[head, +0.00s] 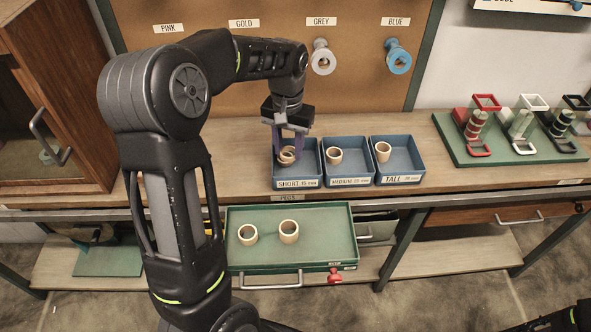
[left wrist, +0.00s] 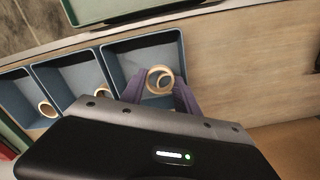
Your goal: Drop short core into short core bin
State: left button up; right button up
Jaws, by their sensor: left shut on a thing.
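My left gripper (head: 288,150) reaches down into the blue short core bin (head: 312,172), labelled SHORT, with its purple fingers pointing downward. It is shut on a short tan core (head: 287,153), a low ring, held between the fingertips. In the left wrist view, the ring (left wrist: 160,70) shows between the purple fingers over the short bin (left wrist: 118,50). A second ring outline shows within or below it; I cannot tell if that is another core on the bin floor.
The medium bin (head: 347,182) and the tall bin (head: 400,177) stand to the right, each with a core inside. An open green drawer (head: 265,257) below the bench holds two cores. A green rack board (head: 480,155) stands further right. Pegs with grey and blue spools are on the back board.

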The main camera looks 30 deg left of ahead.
pick_arm(q)
jog(key=o, duration=1.4)
jog(key=shift+c, duration=0.2)
jog(key=shift+r, duration=0.1)
notch_tip(320, 180, up, 8)
